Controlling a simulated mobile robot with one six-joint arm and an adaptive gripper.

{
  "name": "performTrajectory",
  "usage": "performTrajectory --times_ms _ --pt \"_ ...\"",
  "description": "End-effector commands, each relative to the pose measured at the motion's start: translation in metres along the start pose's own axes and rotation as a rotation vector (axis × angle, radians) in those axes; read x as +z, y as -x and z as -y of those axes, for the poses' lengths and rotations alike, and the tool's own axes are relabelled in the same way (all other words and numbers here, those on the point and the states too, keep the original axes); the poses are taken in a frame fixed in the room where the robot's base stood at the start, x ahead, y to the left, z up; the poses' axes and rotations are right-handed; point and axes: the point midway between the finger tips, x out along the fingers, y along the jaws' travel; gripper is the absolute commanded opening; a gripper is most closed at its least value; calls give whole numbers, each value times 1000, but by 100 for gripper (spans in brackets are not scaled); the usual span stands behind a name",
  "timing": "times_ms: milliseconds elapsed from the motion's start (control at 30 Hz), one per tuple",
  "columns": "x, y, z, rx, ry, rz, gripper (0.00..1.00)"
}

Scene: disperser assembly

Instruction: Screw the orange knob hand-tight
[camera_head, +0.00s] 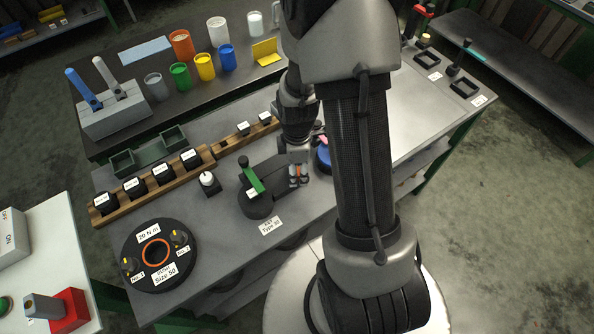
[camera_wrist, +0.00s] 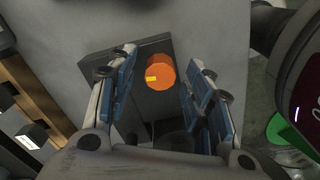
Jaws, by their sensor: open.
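The orange knob (camera_wrist: 160,76) has a small yellow mark and shows in the wrist view, in front of a dark block-like part (camera_wrist: 150,102). My gripper (camera_wrist: 161,60) is open, with one blue-padded finger on each side of the knob. Gaps show between the knob and both fingers. In the head view my gripper (camera_head: 298,172) points down beside the round dark fixture with a green bar (camera_head: 252,180). Small orange patches show at the fingertips there, but I cannot clearly make out the knob.
A wooden rack (camera_head: 140,198) with several labelled dark parts runs along the bench to the left. A round black station (camera_head: 132,245) with an orange ring is at the front left. A blue round part (camera_head: 324,158) is close to the right of my gripper. Coloured cups stand on the back bench.

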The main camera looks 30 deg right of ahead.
Motion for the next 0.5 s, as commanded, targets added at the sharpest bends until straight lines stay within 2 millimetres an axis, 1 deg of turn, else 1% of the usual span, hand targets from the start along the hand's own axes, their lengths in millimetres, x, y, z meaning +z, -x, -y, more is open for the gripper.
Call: performTrajectory --times_ms 100,367,500 --pt "0 -5 0 0 0 0 47" --pt "0 -5 0 1 0 0 46" --pt "0 -5 0 1 0 0 37"
